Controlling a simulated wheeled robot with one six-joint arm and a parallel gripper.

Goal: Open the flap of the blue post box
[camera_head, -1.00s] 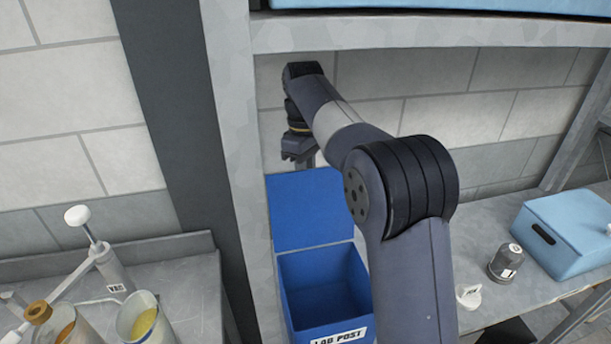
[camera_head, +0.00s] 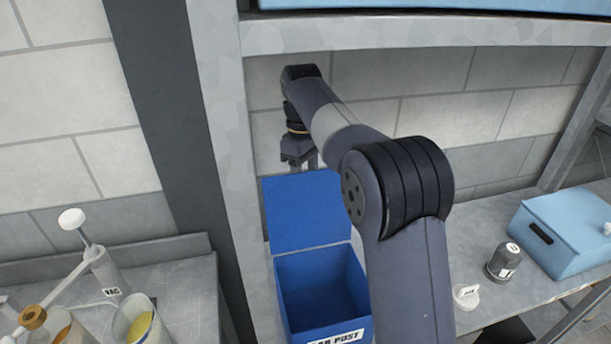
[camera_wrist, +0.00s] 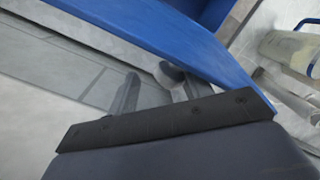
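The blue post box (camera_head: 290,295), labelled LAB POST, stands on the bench in the head view. Its flap (camera_head: 305,210) is raised roughly upright at the back, and the dark inside of the box shows. My gripper (camera_head: 300,165) is behind the flap's top edge, pointing down, its fingertips partly hidden by the flap. In the wrist view the blue flap (camera_wrist: 190,45) runs diagonally just beyond my gripper fingers (camera_wrist: 155,90). The fingers appear apart with nothing between them. Whether one touches the flap I cannot tell.
A shelf edge (camera_head: 430,35) runs above my arm, and a grey post (camera_head: 215,150) stands left of the box. Beakers and a pump stand at the left.

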